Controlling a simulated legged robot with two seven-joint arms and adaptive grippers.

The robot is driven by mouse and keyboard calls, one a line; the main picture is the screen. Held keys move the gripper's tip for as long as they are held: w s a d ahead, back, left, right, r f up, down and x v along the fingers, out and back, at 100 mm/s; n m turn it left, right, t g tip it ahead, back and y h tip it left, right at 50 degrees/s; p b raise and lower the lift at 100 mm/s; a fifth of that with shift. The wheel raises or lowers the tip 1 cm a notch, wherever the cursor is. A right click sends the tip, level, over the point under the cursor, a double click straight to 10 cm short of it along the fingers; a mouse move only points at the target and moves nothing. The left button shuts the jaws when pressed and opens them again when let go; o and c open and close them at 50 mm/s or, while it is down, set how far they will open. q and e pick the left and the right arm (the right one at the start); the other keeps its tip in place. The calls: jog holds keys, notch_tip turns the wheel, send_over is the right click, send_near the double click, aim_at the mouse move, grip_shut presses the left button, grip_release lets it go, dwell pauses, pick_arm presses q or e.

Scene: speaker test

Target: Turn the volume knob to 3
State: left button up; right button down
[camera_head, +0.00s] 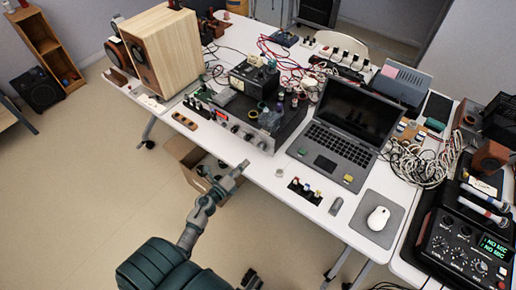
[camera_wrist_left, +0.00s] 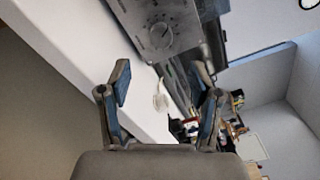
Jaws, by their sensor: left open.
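The volume knob (camera_wrist_left: 160,30) is a round dial with tick marks on a grey metal panel, at the top of the left wrist view. I cannot read its setting. In the head view the amplifier front panel (camera_head: 246,134) faces the table's front edge, and its knobs are small there. My left gripper (camera_head: 243,166) is just in front of that edge, short of the panel. In the left wrist view my left gripper (camera_wrist_left: 162,92) has its fingers wide apart with nothing between them, and the knob is beyond them. A dark part at the bottom edge, perhaps my right gripper (camera_head: 250,281), is cut off.
A wooden speaker (camera_head: 160,52) stands at the table's back left. A laptop (camera_head: 340,135) sits right of the amplifier, with a mouse (camera_head: 378,218) and a mixer (camera_head: 462,245) further right. Cables lie behind. A cardboard box (camera_head: 185,158) is under the front edge.

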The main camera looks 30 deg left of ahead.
aim_at(259, 148)
pick_arm(q)
jog(key=w, duration=1.1)
jog(key=shift+d, duration=0.4)
jog(key=c, duration=1.1)
jog(key=shift+c, duration=0.2)
